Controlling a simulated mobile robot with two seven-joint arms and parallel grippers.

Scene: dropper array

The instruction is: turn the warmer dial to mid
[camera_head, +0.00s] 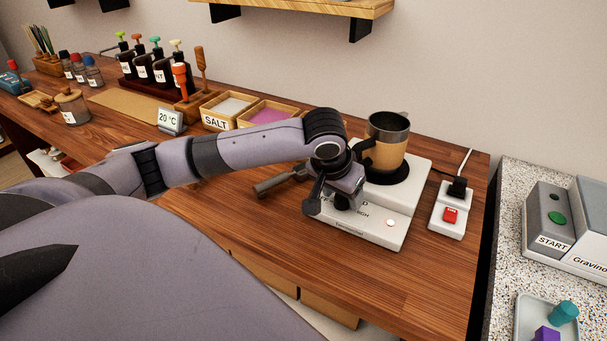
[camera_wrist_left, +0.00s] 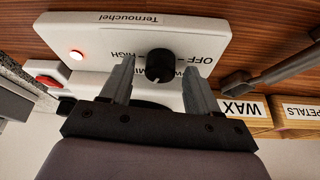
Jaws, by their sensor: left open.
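The white warmer (camera_head: 412,200) stands near the right end of the wooden table, with a dark mug (camera_head: 388,128) in a tan sleeve on its round plate. Its black dial (camera_wrist_left: 159,66) shows in the wrist view with OFF, MID and HIGH lettering around it, partly hidden by my fingers. An indicator light (camera_wrist_left: 77,55) glows on the panel. My left gripper (camera_head: 340,205) is over the front of the warmer, open, with one finger on each side of the dial. I cannot tell if they touch it. My right gripper is not in view.
A power strip (camera_head: 450,213) with a red switch sits right of the warmer. A dark handled tool (camera_head: 279,184) lies left of it. Labelled wooden boxes (camera_head: 216,124) stand behind my arm. The table front (camera_head: 400,285) is clear.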

